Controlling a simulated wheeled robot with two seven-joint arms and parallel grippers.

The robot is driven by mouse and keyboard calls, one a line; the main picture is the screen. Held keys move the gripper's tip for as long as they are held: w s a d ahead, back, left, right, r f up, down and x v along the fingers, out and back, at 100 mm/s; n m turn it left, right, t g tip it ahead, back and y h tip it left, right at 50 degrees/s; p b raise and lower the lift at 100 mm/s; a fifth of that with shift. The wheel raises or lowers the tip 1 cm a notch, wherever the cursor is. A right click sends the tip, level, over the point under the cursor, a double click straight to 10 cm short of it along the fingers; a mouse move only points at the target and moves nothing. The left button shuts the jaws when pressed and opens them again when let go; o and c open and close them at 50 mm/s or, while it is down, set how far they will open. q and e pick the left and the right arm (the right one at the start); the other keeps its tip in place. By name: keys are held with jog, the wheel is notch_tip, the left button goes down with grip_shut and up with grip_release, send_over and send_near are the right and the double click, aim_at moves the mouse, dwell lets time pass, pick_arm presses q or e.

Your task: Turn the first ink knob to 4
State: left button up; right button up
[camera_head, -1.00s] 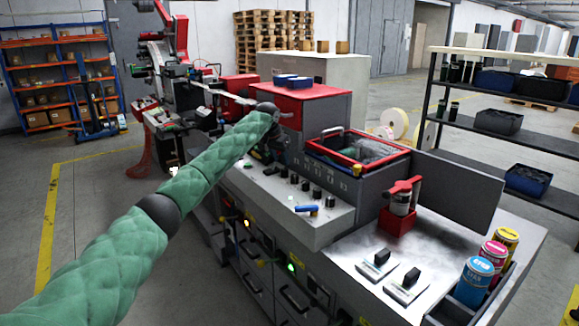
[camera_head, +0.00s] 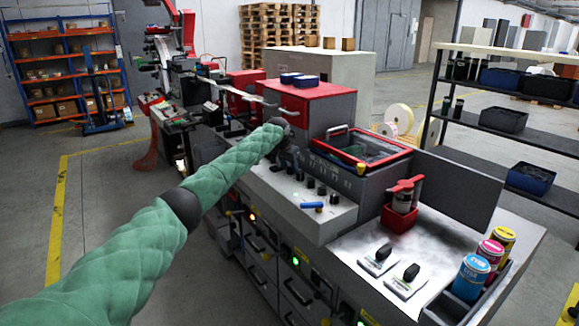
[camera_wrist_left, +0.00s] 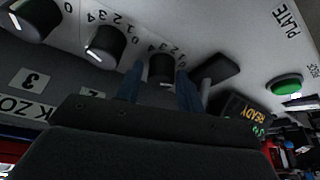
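In the head view my left gripper (camera_head: 287,157) is down at the far end of the row of black ink knobs (camera_head: 310,182) on the grey console. In the left wrist view, the end knob (camera_wrist_left: 162,69) of the row lies between my two blue fingers (camera_wrist_left: 160,88), one on each side. A narrow gap shows beside the knob, so the fingers look open around it. Its pointer setting is hard to read. A second knob (camera_wrist_left: 105,43) and a third knob (camera_wrist_left: 35,18) stand to the left, with printed numbers around them. My right gripper is not in view.
Close to the fingers are a black lever-like part (camera_wrist_left: 214,68), a READY display (camera_wrist_left: 243,110) and a green button (camera_wrist_left: 286,85). A blue-handled part (camera_head: 312,205) lies on the console. Ink cans (camera_head: 471,277) stand at the right.

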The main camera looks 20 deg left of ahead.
pick_arm(q)
jog(key=shift+w+f, duration=0.15)
jog(key=shift+f, duration=0.05)
jog(key=c, duration=0.7)
